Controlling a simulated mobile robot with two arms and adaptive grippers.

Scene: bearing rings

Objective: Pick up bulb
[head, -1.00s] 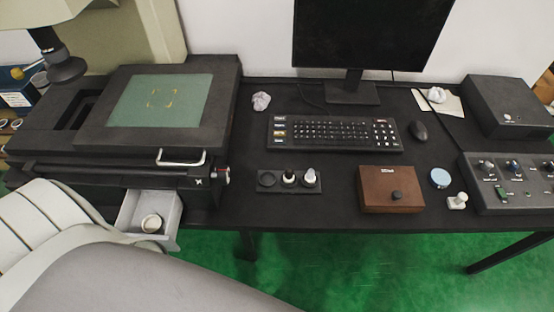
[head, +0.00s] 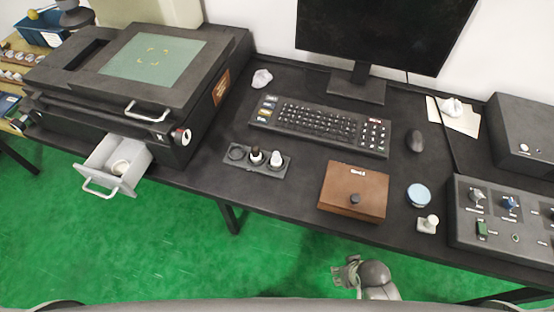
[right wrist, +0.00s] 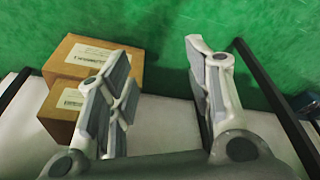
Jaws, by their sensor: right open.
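No object is plainly a bulb. Candidates are a small white-topped piece (head: 275,158) and a dark one with a white tip (head: 255,154), both upright in a black holder (head: 238,153) with one empty socket. A small white knobbed piece (head: 428,223) stands near the front edge of the desk, right of a brown box. My right gripper (head: 341,273) is below the desk's front edge, over the green floor, away from these pieces. In the right wrist view its fingers (right wrist: 158,52) are apart with nothing between them. My left gripper is not in view.
The brown box (head: 354,192) and a blue-topped round piece (head: 418,195) stand near the front edge. A keyboard (head: 320,128) and mouse (head: 415,141) lie behind. An open drawer (head: 136,176) juts out left. Two cardboard boxes (right wrist: 95,60) show in the wrist view.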

